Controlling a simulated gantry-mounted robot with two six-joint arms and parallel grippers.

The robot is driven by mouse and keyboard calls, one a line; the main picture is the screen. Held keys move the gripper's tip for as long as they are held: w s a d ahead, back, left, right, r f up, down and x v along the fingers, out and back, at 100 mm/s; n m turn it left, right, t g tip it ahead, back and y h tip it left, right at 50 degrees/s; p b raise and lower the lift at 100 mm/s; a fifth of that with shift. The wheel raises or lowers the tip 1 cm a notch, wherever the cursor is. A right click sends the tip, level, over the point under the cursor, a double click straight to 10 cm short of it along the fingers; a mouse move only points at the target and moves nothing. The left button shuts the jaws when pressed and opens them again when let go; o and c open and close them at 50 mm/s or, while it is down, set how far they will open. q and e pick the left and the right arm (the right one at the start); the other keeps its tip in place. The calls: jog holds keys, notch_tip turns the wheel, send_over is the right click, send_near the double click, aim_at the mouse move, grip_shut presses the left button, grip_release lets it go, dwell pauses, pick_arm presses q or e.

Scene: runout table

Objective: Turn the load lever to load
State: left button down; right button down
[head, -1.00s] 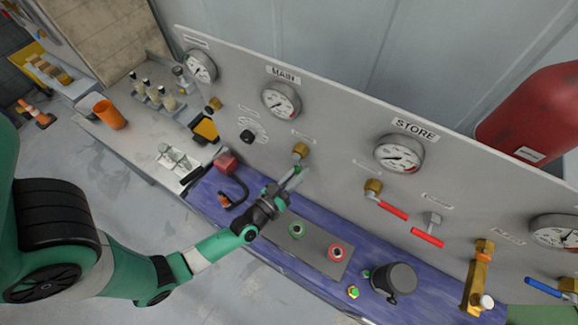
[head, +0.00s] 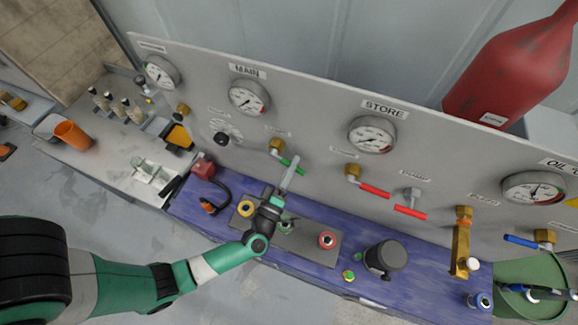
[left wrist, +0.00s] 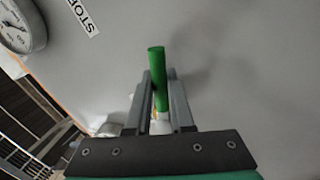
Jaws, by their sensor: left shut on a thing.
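The load lever is a green handle (head: 298,168) on a brass valve (head: 276,148) on the grey panel, below and right of the MAIN gauge. The handle slants down to the right in the head view. My left gripper (head: 287,178) is shut on the handle from the front. In the left wrist view the green handle (left wrist: 158,75) stands between the two fingers of my left gripper (left wrist: 159,108), its tip reaching past them. The small label above the valve is too small to read. My right gripper is not in view.
Two red levers (head: 375,191) (head: 411,213) sit on the panel to the right. A blue bench (head: 320,268) below carries a grey button plate (head: 305,241), a dark cup (head: 385,257) and a red box (head: 203,168). A brass fitting (head: 461,245) stands farther right.

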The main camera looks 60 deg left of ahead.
pick_arm(q)
jog(key=shift+w+d+r+n+g+y, duration=0.25)
jog(key=shift+r+n, duration=0.35)
jog(key=shift+n, duration=0.65)
jog(key=shift+s+a+r+n+g+y, duration=0.1)
jog(key=shift+r+n+y, duration=0.4)
jog(key=shift+n, duration=0.75)
jog(key=shift+r, duration=0.15)
jog(key=c, duration=0.8)
grip_release()
jog(key=b+v, duration=0.1)
jog(key=v, duration=1)
jog(key=shift+s+d, duration=0.15)
jog(key=shift+s, duration=0.15)
